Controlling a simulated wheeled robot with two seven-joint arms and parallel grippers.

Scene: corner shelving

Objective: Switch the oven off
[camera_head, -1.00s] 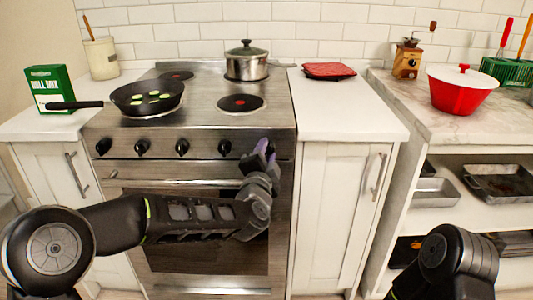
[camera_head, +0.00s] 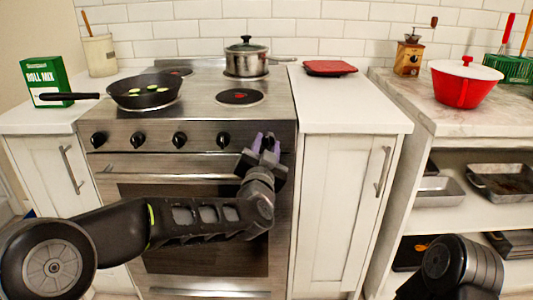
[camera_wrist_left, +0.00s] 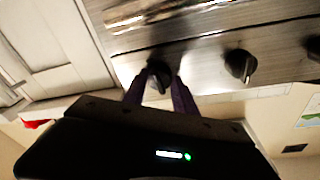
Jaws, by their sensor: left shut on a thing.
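The oven (camera_head: 215,258) is a steel range with a row of black knobs along its front panel. My left gripper (camera_head: 266,142) is at the right end of this row, in front of the panel, with its purple fingertips on either side of the rightmost knob. In the left wrist view this knob (camera_wrist_left: 158,74) sits between the fingers (camera_wrist_left: 158,84), which are shut on it. Another knob (camera_head: 223,140) is just left of the gripper. My right gripper is out of view; only part of my right arm shows.
A frying pan (camera_head: 146,98) with green slices and a lidded pot (camera_head: 246,68) stand on the stovetop. The oven door handle (camera_head: 150,176) runs below the knobs. A white cabinet (camera_head: 335,210) adjoins on the right. The counter's front part is clear.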

